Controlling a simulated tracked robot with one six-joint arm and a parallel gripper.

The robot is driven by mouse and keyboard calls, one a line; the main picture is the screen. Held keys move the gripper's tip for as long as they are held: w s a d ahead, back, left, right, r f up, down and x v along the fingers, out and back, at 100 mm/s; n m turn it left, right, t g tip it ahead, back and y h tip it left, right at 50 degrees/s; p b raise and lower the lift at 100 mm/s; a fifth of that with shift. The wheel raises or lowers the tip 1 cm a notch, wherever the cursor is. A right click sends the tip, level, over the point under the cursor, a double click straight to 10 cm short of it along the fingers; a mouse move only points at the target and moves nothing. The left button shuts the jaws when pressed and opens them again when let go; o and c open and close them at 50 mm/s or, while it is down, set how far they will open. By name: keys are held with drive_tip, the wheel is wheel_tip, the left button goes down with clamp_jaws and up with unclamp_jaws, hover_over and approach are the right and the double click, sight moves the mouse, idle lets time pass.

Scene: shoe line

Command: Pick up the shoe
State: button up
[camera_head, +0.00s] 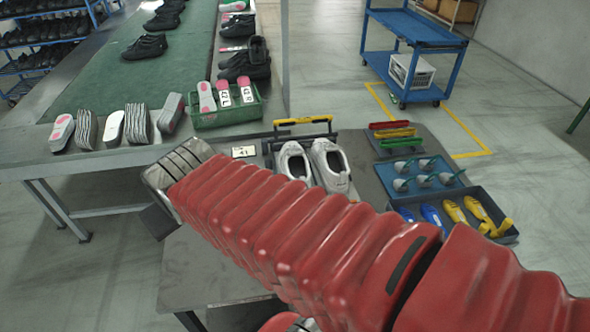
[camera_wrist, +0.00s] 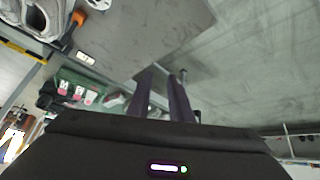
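Two white-grey shoes stand side by side in the head view, the left shoe (camera_head: 294,162) and the right shoe (camera_head: 330,163), in a dark holder on the grey table, just behind my red arm. My arm hides their near lower parts. A white-grey shoe (camera_wrist: 42,14) also shows at the top left of the wrist view, cut by the edge. My gripper (camera_wrist: 165,75) has its two dark fingers apart with nothing between them. My arm's end lies left of the shoes in the head view, and the fingers are not clear there.
A green crate (camera_head: 226,112) with pink-and-white insoles stands behind the shoes. Right of them are a tray (camera_head: 427,181) of grey-white pieces and a tray (camera_head: 505,238) with blue and yellow pieces. A blue cart (camera_head: 415,45) stands at the back right. Black shoes sit on the green conveyor (camera_head: 100,75).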

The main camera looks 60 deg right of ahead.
drive_tip(key=w+d+f+m+h, duration=0.1)
drive_tip(key=d+f, duration=0.1)
drive_tip(key=d, duration=0.6)
drive_tip(key=w+d+f+m+t+h, duration=0.1)
drive_tip(key=d+f+h, duration=0.15)
drive_tip(key=d, duration=0.55)
drive_tip(key=w+d+f+m+h, duration=0.1)
drive_tip(key=d+f, duration=0.2)
drive_tip(key=d, duration=0.5)
drive_tip(key=s+d+f+m+t+h, duration=0.1)
drive_tip(key=s+d+f+m, duration=0.1)
drive_tip(key=s+d+f, duration=0.2)
drive_tip(key=s+d+f+m+t+h, duration=0.1)
drive_tip(key=s+d+f, duration=0.3)
drive_tip(key=s+d, duration=0.4)
drive_tip(key=shift+d+f+m+h, duration=0.15)
drive_tip(key=shift+d+m+h, duration=0.3)
drive_tip(key=shift+d, duration=0.7)
drive_tip(key=shift+w, duration=0.15)
